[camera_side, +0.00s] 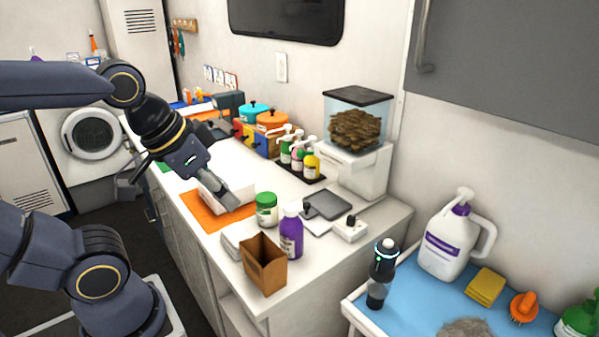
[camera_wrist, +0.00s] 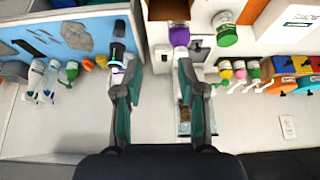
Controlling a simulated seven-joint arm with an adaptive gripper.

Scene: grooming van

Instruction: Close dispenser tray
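The dispenser has a clear hopper (camera_side: 357,125) of brown pieces with a dark lid, on a white base (camera_side: 355,173) at the back right of the counter. Its tray cannot be clearly told apart from the white base. In the wrist view the hopper (camera_wrist: 185,117) is mostly hidden behind the right finger. My gripper (camera_side: 229,201) is over the orange mat at the counter's front, well left of the dispenser and apart from it.
A green-lidded jar (camera_side: 266,210), purple bottle (camera_side: 291,232) and brown paper bag (camera_side: 264,266) stand right of my gripper. Pump bottles (camera_side: 298,157) stand left of the dispenser. A dark flat device (camera_side: 327,205) lies before it. A white box (camera_side: 212,182) is by my gripper.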

